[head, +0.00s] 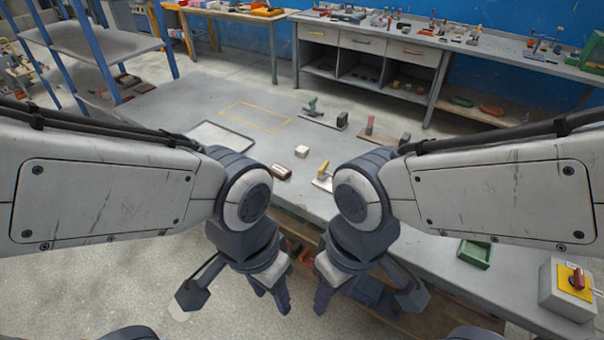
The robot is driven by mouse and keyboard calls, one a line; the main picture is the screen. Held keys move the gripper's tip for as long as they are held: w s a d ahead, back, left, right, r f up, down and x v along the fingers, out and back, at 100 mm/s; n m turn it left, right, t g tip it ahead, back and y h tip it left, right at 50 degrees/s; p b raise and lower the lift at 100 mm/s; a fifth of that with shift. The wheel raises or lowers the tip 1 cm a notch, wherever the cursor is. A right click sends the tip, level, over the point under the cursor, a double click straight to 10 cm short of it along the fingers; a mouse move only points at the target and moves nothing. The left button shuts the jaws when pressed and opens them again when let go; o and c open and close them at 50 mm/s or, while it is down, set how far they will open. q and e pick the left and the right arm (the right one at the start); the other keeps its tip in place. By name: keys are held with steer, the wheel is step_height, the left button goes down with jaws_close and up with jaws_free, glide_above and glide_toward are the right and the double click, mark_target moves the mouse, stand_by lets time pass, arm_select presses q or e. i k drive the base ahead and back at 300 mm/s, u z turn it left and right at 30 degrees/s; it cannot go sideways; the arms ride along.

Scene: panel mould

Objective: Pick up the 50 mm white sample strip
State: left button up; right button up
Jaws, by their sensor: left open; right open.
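My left gripper (272,298) and my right gripper (332,298) hang low in the middle of the head view, in front of the table's near edge. Both point down, are open, and hold nothing that I can see. A small whitish block (301,151) lies on the grey table (210,100) beyond them. I cannot tell whether it is the 50 mm white sample strip. No piece is clearly recognisable as a thin white strip, and my arms hide parts of the table.
A shallow tray (221,138) and a yellow outlined rectangle (257,116) are further left. A green bin (474,253) and a red-knobbed switch box (570,289) are at right.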

mark_target(301, 151)
steer(key=z, duration=0.35)
steer(key=k, duration=0.2)
steer(key=u, duration=1.6)
steer(key=i, duration=1.7)
steer(key=z, duration=0.6)
steer(key=i, duration=0.7)
steer(key=z, duration=0.95)
steer(key=i, duration=0.3)
steer(key=z, duration=0.25)
